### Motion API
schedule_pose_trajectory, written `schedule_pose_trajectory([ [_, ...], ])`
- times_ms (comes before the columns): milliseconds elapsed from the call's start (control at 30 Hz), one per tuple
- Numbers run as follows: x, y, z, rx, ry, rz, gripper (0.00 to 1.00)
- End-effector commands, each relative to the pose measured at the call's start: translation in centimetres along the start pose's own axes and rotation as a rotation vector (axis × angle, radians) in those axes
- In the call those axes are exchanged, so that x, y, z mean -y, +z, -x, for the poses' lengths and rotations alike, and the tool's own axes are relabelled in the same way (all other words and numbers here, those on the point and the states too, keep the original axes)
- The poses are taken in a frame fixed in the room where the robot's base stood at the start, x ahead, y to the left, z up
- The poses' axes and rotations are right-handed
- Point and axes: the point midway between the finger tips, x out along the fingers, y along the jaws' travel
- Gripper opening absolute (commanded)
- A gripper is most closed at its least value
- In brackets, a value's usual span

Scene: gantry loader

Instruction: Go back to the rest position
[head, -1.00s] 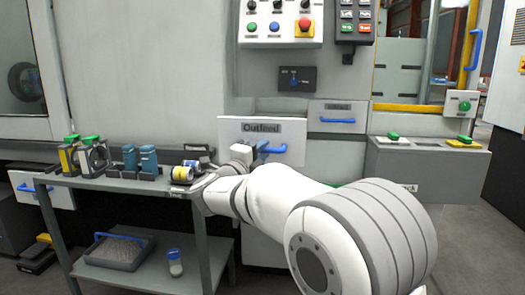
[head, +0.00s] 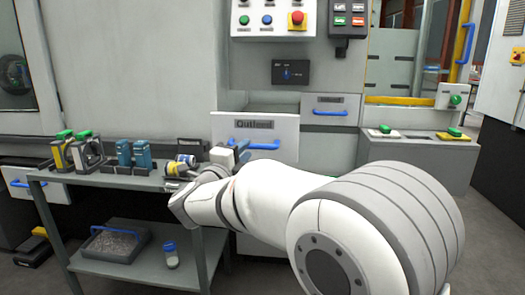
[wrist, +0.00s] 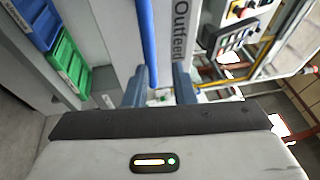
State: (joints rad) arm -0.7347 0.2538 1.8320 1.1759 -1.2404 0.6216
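My gripper (head: 241,152) is in front of the white Outfeed drawer (head: 225,130), near the left part of its blue handle (head: 272,146). In the wrist view, my gripper's two blue-grey fingers (wrist: 160,86) stand apart with nothing clamped between them. The blue handle (wrist: 147,40) runs down from the top of that view towards the gap between the fingers; I cannot tell whether it touches them. The Outfeed drawer appears pulled out, with an opening visible above its front. My arm's white links hide the drawer's lower part.
A grey table (head: 105,183) at left holds blue (head: 142,154) and yellow-grey parts (head: 62,155). A grey console (head: 418,165) stands at right.

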Motion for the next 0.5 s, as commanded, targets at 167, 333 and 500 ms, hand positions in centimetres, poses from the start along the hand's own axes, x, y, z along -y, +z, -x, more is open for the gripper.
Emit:
schedule_pose_trajectory([
  [167,6.3,-1.8,-2.9,0.216,0.042,0.164,0.23],
  [333,9.8,-4.3,-3.3,0.472,0.111,0.411,0.23],
  [500,11.3,-8.7,-1.1,0.720,0.217,0.692,0.23],
])
